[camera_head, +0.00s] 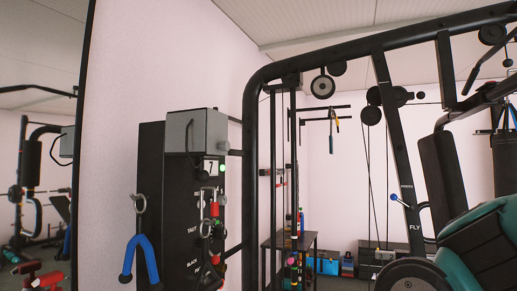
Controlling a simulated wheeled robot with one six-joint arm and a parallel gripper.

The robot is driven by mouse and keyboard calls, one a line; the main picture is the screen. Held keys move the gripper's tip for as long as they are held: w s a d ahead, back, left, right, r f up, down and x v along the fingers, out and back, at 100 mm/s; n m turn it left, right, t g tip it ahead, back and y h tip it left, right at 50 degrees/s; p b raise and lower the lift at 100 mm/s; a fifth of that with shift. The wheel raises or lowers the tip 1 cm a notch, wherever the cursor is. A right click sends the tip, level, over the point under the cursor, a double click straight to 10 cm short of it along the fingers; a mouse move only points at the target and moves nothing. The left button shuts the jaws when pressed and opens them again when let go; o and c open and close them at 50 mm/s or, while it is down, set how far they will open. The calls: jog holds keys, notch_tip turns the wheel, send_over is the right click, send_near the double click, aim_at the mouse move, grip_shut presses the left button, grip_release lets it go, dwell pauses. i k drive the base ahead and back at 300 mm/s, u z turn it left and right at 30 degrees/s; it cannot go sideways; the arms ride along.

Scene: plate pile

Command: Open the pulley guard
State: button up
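A grey box-shaped cover (197,131) with a dark handle sits at the top of a black upright panel (155,185) left of centre. It looks shut, and it may be the pulley guard; no label confirms this. Round pulleys (322,87) hang bare under the machine's top beam, with more pulleys (371,115) further right. My gripper is not in view.
A blue hook-shaped handle (141,258) and red-and-silver clips (214,208) hang on the panel. The black machine frame (250,180) rises just right of it. A mirror (38,150) is at left. A teal and black rounded thing (480,246) fills the lower right.

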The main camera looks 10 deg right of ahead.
aim_at(218, 143)
jog(key=z, duration=0.5)
jog(key=i, duration=0.75)
jog(key=z, duration=0.35)
